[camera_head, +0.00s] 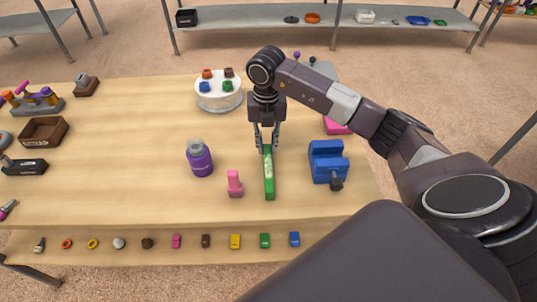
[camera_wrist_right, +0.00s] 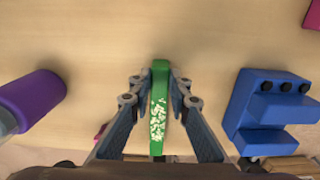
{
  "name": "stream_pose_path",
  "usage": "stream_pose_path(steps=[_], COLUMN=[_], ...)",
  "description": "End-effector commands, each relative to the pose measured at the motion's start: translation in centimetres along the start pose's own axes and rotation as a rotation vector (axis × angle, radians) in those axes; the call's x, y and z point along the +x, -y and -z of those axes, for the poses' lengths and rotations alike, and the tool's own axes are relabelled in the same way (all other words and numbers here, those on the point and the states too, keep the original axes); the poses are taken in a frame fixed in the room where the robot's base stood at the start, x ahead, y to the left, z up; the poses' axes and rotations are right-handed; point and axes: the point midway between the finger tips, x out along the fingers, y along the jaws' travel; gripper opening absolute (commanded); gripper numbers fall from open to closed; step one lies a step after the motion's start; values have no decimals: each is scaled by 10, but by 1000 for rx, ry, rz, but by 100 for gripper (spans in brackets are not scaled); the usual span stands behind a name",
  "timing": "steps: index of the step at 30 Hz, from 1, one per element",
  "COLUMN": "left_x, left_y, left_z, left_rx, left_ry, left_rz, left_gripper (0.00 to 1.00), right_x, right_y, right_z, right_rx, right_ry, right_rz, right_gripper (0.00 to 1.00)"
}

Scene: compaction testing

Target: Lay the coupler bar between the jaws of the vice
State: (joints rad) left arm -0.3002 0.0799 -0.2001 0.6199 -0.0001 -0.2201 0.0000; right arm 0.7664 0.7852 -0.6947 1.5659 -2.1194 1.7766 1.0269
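The coupler bar (camera_head: 269,180) is a long green bar with pale speckles, standing out in the middle of the table front. My right gripper (camera_head: 267,148) points down over its far end. In the right wrist view the fingers (camera_wrist_right: 160,82) lie close against both sides of the bar (camera_wrist_right: 159,115), shut on it. I cannot tell whether the bar is clear of the tabletop. The blue vice (camera_head: 327,163) stands to the right of the bar, apart from it; it also shows in the right wrist view (camera_wrist_right: 262,105). My left gripper is not in view.
A purple bottle (camera_head: 200,160) and a pink piece (camera_head: 234,184) stand left of the bar. A white round stand (camera_head: 218,96) with coloured pieces is behind. A pink block (camera_head: 336,127) lies behind the vice. Several small parts line the lower front ledge (camera_head: 330,243).

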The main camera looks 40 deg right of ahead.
Motion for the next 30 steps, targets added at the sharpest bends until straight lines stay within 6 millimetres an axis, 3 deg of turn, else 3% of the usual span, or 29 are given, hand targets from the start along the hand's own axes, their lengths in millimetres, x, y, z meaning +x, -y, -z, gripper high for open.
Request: stream_pose_path(steps=[30], left_x=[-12], left_y=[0], left_z=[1], left_rx=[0], left_ry=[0], left_rz=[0], left_gripper=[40], right_x=[-17], right_y=[0], right_z=[0], right_rx=[0], right_ry=[1], right_rz=[-1], right_gripper=[0])
